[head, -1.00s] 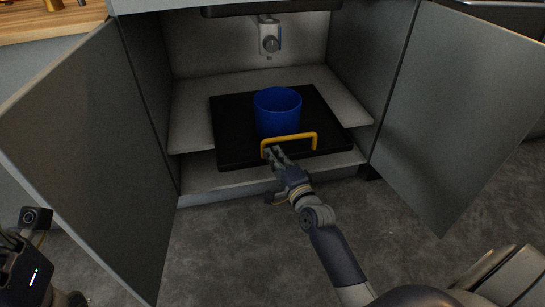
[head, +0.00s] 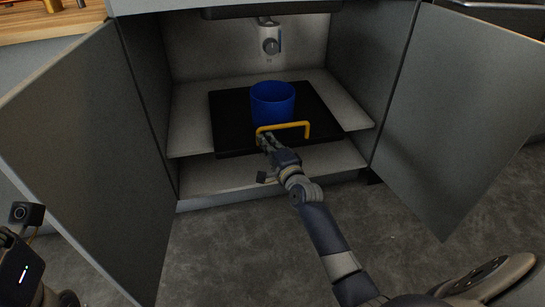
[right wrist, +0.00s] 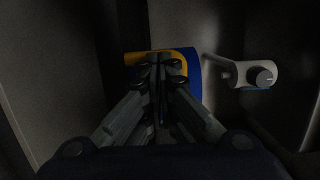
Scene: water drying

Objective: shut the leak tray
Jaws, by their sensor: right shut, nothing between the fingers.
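The black leak tray (head: 225,120) lies on a shelf inside the open cabinet. Its front edge sticks out a little over the lower shelf. A yellow handle (head: 307,129) stands at its front, and a blue cup-like container (head: 272,103) stands on it behind the handle. My right gripper (head: 264,138) is shut and empty, its fingertips at the left end of the handle. In the right wrist view the shut fingers (right wrist: 160,65) are in front of the yellow handle (right wrist: 135,58) and the blue container (right wrist: 195,65). Whether they touch the handle is unclear.
The left cabinet door (head: 85,160) and right cabinet door (head: 460,110) stand wide open on both sides. A grey valve-like fitting (head: 269,45) hangs at the back above the tray. The floor (head: 240,250) before the cabinet is clear.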

